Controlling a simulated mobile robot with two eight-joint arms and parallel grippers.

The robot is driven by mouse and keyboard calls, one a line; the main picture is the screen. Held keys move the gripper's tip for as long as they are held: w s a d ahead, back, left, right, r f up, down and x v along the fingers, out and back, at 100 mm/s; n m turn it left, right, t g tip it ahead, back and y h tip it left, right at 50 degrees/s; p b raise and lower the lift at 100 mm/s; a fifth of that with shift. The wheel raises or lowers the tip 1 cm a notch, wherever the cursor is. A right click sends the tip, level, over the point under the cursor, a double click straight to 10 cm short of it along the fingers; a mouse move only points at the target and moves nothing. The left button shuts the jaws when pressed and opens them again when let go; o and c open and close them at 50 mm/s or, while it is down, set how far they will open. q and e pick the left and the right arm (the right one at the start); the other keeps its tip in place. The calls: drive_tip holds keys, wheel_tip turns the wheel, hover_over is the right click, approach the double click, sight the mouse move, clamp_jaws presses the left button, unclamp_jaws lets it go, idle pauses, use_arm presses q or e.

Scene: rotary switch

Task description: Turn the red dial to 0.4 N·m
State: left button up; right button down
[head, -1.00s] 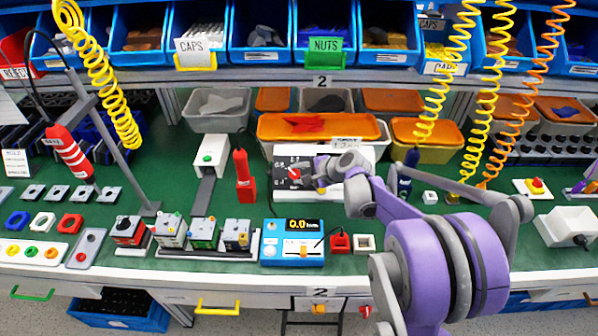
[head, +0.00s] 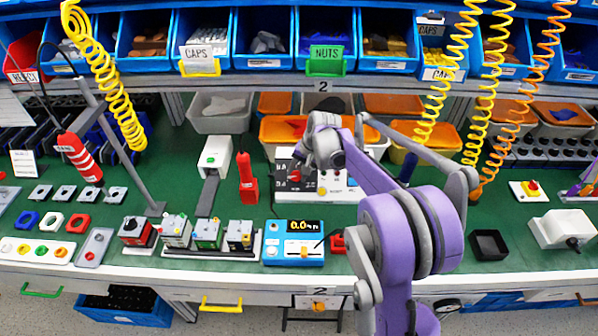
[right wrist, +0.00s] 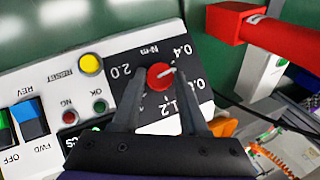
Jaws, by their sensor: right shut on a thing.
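The red dial (right wrist: 160,77) sits on a black scale plate on the white control panel (right wrist: 60,62). Its white pointer aims up and right in the right wrist view, between the 0.4 mark (right wrist: 182,50) and the 0.8 mark. The dial also shows small in the head view (head: 294,176). My right gripper (right wrist: 163,86) is shut on the dial, one finger on each side. In the head view my right wrist is above and behind the dial and hides part of the panel. My left gripper is not in view.
A blue meter (head: 293,243) with a lit display stands in front. Several small switch boxes line the bench front at left. Bins stand behind the panel. Coiled yellow hoses (head: 437,85) hang at right.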

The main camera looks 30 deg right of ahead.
drive_tip(key=shift+w+a+n+g+h, duration=0.1)
drive_tip(key=shift+n+g+h, duration=0.35)
drive_tip(key=shift+n, duration=0.3)
drive_tip(key=shift+w+a+n+g+h, duration=0.1)
drive_tip(key=shift+n+g+h, duration=0.3)
drive_tip(key=shift+n, duration=0.35)
drive_tip(key=shift+c, duration=2.2)
unclamp_jaws()
drive_tip(key=shift+r, duration=0.15)
wheel_tip(320, 180, up, 10)
drive_tip(key=s, duration=0.1)
drive_tip(key=shift+s+r+p, duration=0.2)
drive_tip(key=shift+s+p, duration=0.15)
drive_tip(key=shift+p, duration=0.1)
